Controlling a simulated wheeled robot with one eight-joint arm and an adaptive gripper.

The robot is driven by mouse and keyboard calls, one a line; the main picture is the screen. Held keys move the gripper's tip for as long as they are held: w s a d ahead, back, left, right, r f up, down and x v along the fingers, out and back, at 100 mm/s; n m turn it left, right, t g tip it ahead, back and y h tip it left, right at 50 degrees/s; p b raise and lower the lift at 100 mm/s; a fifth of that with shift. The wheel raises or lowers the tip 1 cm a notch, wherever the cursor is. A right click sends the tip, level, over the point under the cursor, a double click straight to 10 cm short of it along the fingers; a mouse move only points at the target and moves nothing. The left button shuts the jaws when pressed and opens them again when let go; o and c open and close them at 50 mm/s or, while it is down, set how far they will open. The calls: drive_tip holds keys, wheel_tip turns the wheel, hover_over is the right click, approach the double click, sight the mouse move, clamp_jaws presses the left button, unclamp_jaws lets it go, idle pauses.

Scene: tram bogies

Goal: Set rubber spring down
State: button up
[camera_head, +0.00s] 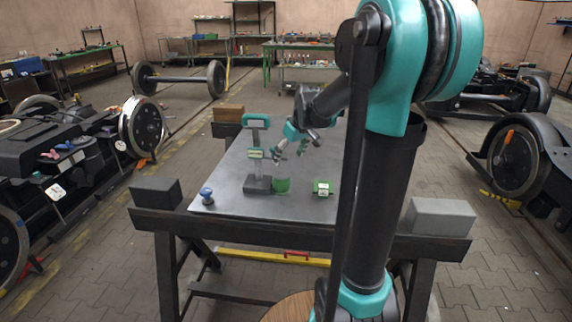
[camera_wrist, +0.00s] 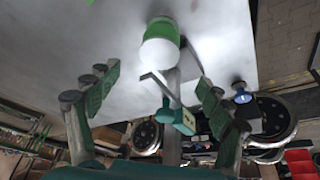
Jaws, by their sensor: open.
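A green round piece (camera_head: 281,185), which I take to be the rubber spring, stands on the grey table top (camera_head: 232,205) close beside the grey base of a teal-topped stand (camera_head: 257,184). In the wrist view the green piece (camera_wrist: 163,28) has a bright white rounded end and sits at the top centre, beyond my fingertips. My gripper (camera_head: 290,151) is above the table, higher than the green piece and apart from it.
Grey blocks (camera_head: 441,217) and (camera_head: 156,192) dark block sit at the trestle ends. Wheelsets and bogies flank the table.

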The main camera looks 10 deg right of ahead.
drive_tip(key=s+f+m, duration=0.1)
drive_tip(key=s+f, duration=0.3)
drive_tip(key=s, duration=0.5)
drive_tip(key=s+d+f+m+h, duration=0.1)
drive_tip(key=s+f+m, duration=0.1)
drive_tip(key=s+f, duration=0.3)
drive_tip(key=s+d+f+m+h, duration=0.1)
drive_tip(key=s+f, duration=0.4)
drive_tip(key=s, duration=0.7)
drive_tip(key=shift+s+m, duration=0.3)
drive_tip(key=shift+m, duration=0.4)
